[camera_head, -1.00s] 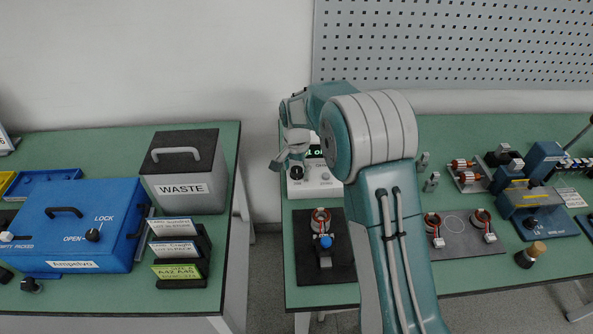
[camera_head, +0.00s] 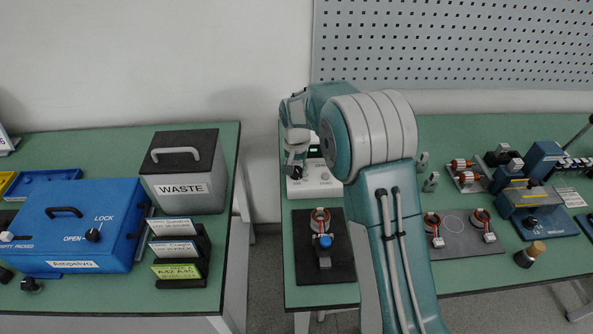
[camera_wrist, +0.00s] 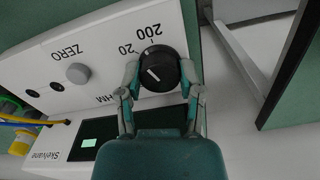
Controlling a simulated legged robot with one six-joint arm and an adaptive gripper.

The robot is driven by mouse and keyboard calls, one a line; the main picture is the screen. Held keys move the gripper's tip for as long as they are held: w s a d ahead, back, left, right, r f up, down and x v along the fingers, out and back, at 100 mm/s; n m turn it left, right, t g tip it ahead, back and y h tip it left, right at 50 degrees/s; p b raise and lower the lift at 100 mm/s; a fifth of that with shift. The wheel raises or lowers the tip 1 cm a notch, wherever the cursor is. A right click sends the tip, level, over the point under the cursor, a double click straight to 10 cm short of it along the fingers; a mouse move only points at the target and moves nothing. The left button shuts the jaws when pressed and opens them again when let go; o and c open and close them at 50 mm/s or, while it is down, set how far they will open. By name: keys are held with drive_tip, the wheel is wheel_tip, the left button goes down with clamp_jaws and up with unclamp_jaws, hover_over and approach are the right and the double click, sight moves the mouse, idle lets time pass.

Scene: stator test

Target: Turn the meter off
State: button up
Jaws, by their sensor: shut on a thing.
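The meter is a white box (camera_head: 322,187) at the back left of the right-hand table, partly behind my arm. Its face (camera_wrist: 105,50) shows upside down in the wrist view, with "20", "200" and "ZERO" printed on it. My gripper (camera_wrist: 159,66) is shut on the black range knob (camera_wrist: 158,72), one finger on each side. The knob's white line points down-left in the wrist view, away from both "20" and "200". The dark display (camera_wrist: 90,142) shows a small plain green patch and no readable digits. My gripper (camera_head: 296,148) is above the meter's left end in the head view.
A grey zero knob (camera_wrist: 78,73) sits beside the range knob. Yellow and blue leads (camera_wrist: 30,122) run at the meter's end. A dark mat (camera_head: 300,262) with a stator fixture lies in front. A floor gap separates the left table with the waste bin (camera_head: 185,185).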

sight(296, 169)
drive_tip(key=n, duration=0.4)
drive_tip(key=shift+n, duration=0.3)
drive_tip(key=n, duration=0.5)
drive_tip(key=o, duration=0.8)
drive_tip(key=shift+f, duration=0.1)
drive_tip(key=shift+o, duration=0.2)
drive_tip(key=shift+a, duration=0.1)
wheel_tip(296, 169, up, 6)
drive_tip(key=shift+r, duration=0.1)
